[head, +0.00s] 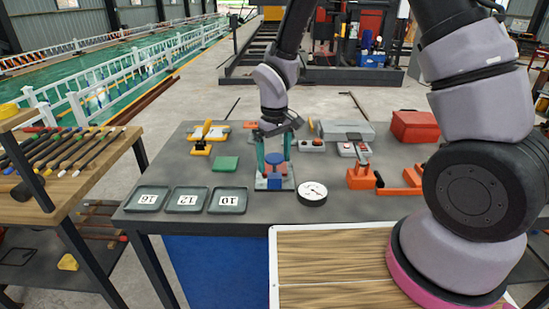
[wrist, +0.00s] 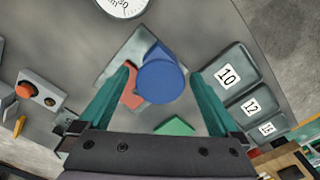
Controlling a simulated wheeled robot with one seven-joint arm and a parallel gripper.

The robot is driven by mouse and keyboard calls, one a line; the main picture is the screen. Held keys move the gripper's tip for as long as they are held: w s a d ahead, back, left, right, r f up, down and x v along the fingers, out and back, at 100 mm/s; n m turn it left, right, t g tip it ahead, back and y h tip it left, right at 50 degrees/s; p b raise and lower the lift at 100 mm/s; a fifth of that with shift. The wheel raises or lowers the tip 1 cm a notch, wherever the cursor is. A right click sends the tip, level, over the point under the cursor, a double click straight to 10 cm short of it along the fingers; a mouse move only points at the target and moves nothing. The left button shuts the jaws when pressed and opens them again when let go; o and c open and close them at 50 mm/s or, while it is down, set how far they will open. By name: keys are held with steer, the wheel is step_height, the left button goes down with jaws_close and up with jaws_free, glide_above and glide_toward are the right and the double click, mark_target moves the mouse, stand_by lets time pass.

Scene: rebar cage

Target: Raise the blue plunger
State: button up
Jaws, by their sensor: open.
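The blue plunger (head: 274,159) stands upright on a small blue-and-grey base (head: 275,183) on the dark table, with a red part under its round top. In the wrist view the plunger (wrist: 161,78) shows from above as a blue cylinder. My gripper (head: 274,166) points down over it and is open. Its teal fingers stand on either side of the plunger's top, with a visible gap on each side in the wrist view (wrist: 162,74). The plunger's lower part is partly hidden.
A round dial gauge (head: 312,193) stands close to the right of the base. A green block (head: 225,163) and trays marked 16, 12 and 10 (head: 228,200) lie to the left.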

jaws_close()
steer(key=shift+w+r, duration=0.1)
steer(key=shift+r, duration=1.15)
jaws_free()
step_height(320, 180, up, 11)
